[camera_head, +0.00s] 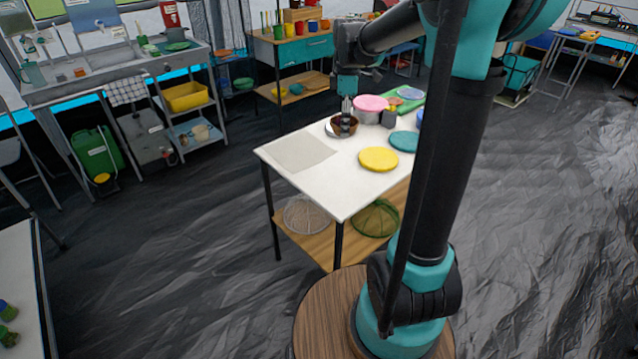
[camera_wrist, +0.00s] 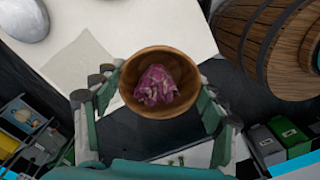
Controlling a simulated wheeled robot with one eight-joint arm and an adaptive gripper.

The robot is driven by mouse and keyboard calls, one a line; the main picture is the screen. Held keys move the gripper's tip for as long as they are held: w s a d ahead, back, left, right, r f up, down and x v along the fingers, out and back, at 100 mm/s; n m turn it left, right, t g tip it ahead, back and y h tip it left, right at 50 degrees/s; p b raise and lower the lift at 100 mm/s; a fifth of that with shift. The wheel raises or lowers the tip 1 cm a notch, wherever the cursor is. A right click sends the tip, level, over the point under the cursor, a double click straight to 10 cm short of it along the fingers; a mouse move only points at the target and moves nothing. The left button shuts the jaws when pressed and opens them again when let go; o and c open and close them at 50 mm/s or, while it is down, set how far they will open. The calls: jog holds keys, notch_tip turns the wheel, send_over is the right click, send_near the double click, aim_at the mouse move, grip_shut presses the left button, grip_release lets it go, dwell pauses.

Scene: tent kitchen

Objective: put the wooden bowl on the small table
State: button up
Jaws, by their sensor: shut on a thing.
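The wooden bowl (camera_wrist: 190,82) is round and brown, with a crumpled purple, leafy-looking thing (camera_wrist: 156,86) inside it. In the wrist view my gripper (camera_wrist: 157,92) has a finger on either side of the bowl and is shut on it. In the head view my gripper (camera_head: 346,104) points down at the bowl (camera_head: 342,127), by the far left edge of a white-topped table (camera_head: 340,190). In the wrist view the bowl overlaps the table's edge, with dark floor behind it. I cannot tell whether it touches the top.
A shelf below holds mesh covers (camera_head: 306,214).

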aim_at(339, 184)
jog(key=shift+a+f, duration=0.2)
jog(key=shift+f, duration=0.1)
notch_tip(339, 184, down, 19)
jog(key=shift+f, duration=0.2)
jog(key=shift+f, duration=0.15)
jog(key=o, duration=1.2)
notch_tip(339, 184, up, 12)
jog(key=s+d+f+m+t, duration=0.1)
jog(key=s+f+m, duration=0.1)
jog(key=s+m, duration=0.3)
jog(key=s+d+f+m+t, duration=0.1)
jog(key=s+f+m, duration=0.1)
jog(key=s+m, duration=0.3)
jog(key=s+d+f+m+t, duration=0.2)
jog(key=s+m, duration=0.4)
jog(key=s, duration=0.6)
jog(key=shift+f, duration=0.25)
